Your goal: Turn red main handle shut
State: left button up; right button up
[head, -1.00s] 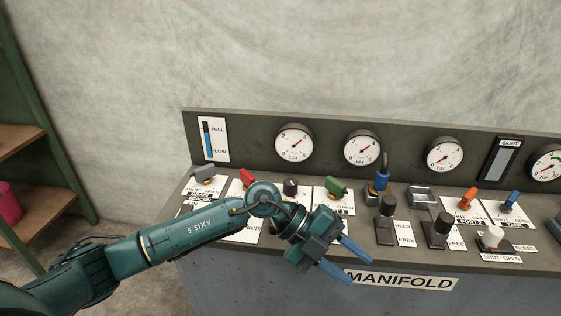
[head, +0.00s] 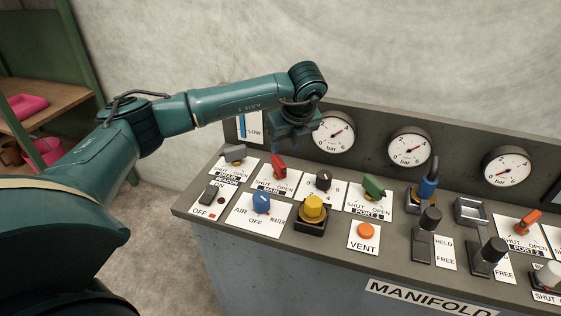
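The red main handle (head: 279,168) sits on a white card marked SHUT, OPEN and MAIN, in the back row of the manifold panel. Its bar leans a little, with the far end tipped left; I cannot tell exactly which mark it points at. My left gripper (head: 279,149) hangs just above and behind the red handle, fingers pointing down. My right gripper is out of view.
A grey handle (head: 235,153) stands left of the red one, and a black knob (head: 323,180) and green handle (head: 373,186) stand right. A blue knob (head: 261,203) and yellow knob (head: 314,208) are in front. A gauge (head: 334,132) stands behind, near my wrist.

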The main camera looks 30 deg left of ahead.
aim_at(280, 162)
pick_arm(q)
jog(key=p+x, duration=0.1)
jog(key=x, duration=0.9)
jog(key=shift+d, duration=0.15)
grip_shut()
